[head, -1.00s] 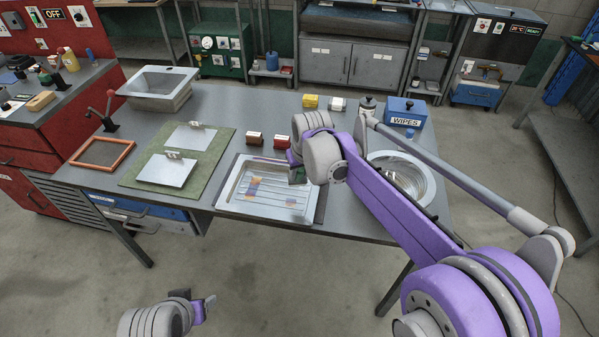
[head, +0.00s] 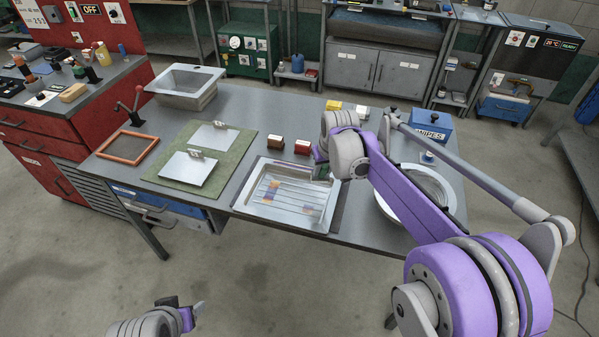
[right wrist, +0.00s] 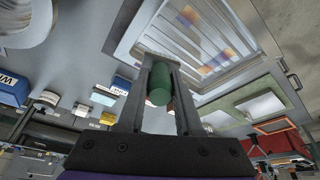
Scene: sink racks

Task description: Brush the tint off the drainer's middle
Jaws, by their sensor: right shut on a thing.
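The drainer (head: 246,203) is a pale metal tray with long ribs at the table's front edge. Purple and orange tint patches (head: 274,186) lie on its middle ribs; the right wrist view shows such patches too (right wrist: 213,70). My right gripper (head: 321,158) is over the drainer's back right corner. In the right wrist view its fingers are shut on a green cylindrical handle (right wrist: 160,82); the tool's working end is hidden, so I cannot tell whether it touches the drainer. My left gripper (head: 195,312) is low at the bottom left, away from the table; its jaw opening is unclear.
A green mat (head: 232,166) with two pale plates lies left of the drainer. Two small boxes (head: 276,143) stand behind it. A round metal basin (head: 385,208) is to the right, partly behind my right arm. A blue wipes box (head: 432,120) stands at the back right.

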